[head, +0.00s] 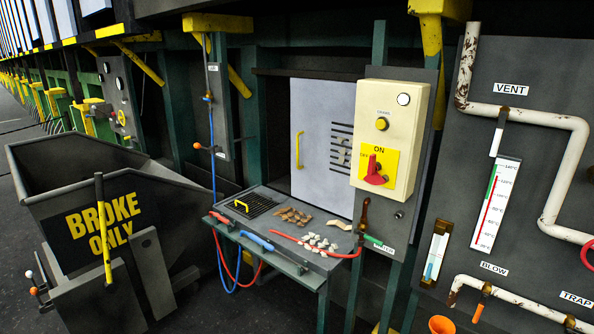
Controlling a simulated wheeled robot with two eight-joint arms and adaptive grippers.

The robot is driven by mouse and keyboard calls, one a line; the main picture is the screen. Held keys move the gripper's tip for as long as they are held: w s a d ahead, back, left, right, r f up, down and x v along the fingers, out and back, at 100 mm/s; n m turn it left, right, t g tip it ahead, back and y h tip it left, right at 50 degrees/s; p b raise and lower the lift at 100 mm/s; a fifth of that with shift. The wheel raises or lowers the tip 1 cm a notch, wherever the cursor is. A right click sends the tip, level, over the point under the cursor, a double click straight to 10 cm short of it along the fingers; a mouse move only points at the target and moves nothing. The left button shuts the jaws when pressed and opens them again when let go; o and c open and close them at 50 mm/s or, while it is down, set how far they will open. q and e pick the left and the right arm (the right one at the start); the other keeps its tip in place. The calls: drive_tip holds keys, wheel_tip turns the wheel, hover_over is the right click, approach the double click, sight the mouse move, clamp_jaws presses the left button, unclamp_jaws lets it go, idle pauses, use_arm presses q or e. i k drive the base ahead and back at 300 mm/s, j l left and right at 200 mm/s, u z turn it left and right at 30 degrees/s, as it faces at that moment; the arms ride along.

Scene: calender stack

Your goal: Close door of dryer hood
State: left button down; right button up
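A pale grey door panel (317,120) stands upright in the dark machine front at the middle of the head view. A yellow vertical handle (298,150) is on its left side, and black slots (341,144) show at its right. A beige control box (384,140) hides part of the right side. A dark strip lies between the panel and the green post on its left; I cannot tell whether the door is fully shut. Neither of my grippers is in view.
A grey shelf (270,238) below the panel bears a grate with a yellow handle (241,206), brown and white scraps, and blue- and red-handled tools. A "BROKE ONLY" bin (100,215) stands left. A gauge panel with pipes (530,180) is right. Hoses hang below the shelf.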

sight(322, 111)
drive_tip(key=i+j+z, duration=0.15)
drive_tip(key=i+z, duration=0.3)
drive_tip(key=i+j+z, duration=0.3)
drive_tip(key=i+z, duration=0.15)
drive_tip(key=i+j+z, duration=0.6)
drive_tip(key=j+z, duration=0.3)
drive_tip(key=i+j+z, duration=0.2)
drive_tip(key=j+z, duration=0.25)
drive_tip(key=j, duration=0.3)
